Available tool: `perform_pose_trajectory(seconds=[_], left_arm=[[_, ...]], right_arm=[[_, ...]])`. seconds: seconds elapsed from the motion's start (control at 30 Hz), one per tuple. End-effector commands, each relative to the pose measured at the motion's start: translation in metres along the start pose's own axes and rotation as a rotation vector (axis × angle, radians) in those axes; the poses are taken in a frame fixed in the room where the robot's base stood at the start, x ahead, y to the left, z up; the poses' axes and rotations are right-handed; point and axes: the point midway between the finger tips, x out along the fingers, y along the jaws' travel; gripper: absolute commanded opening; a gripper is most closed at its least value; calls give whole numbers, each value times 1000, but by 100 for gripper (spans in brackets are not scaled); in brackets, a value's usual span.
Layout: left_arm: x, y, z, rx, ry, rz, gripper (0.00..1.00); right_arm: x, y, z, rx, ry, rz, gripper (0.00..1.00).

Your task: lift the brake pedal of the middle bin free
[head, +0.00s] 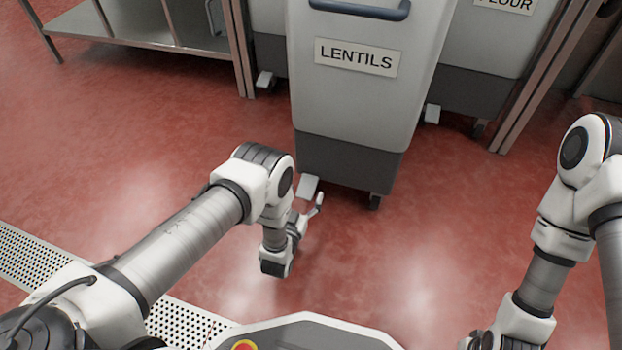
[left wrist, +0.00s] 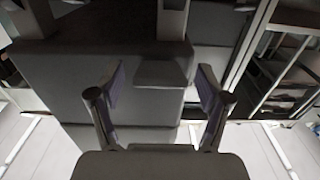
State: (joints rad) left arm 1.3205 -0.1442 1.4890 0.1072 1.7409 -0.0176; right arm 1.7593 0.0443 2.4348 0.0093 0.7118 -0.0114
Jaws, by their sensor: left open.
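The middle bin (head: 352,100) is a light grey bin labelled LENTILS with a dark grey base, standing on the red floor. Its brake pedal (head: 308,187) is a small pale plate at the lower left front of the base. My left gripper (head: 312,207) is low by the floor, just in front of the pedal. In the left wrist view the left gripper (left wrist: 161,86) is open, with one finger to each side of the pedal (left wrist: 162,73). I cannot tell whether the fingers touch it.
A bin labelled FLOUR (head: 492,50) stands behind on the right, with its own pedal (head: 432,113). Another pedal (head: 265,79) shows behind on the left. A metal shelf (head: 130,25) is at the far left. A caster (head: 375,202) is under the middle bin. The floor in front is clear.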

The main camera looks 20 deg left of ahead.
Motion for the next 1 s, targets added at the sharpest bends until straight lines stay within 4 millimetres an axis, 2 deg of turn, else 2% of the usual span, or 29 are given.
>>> perform_pose_trajectory(seconds=[0.67,0.9,0.97,1.0], left_arm=[[25,0,0,0,0,0,77],[26,0,0,0,-1,0,77],[26,0,0,0,-1,0,56],[26,0,0,0,-1,0,42]], right_arm=[[12,0,0,0,1,0,0],[12,0,0,0,1,0,0],[12,0,0,0,1,0,0],[12,0,0,0,1,0,0]])
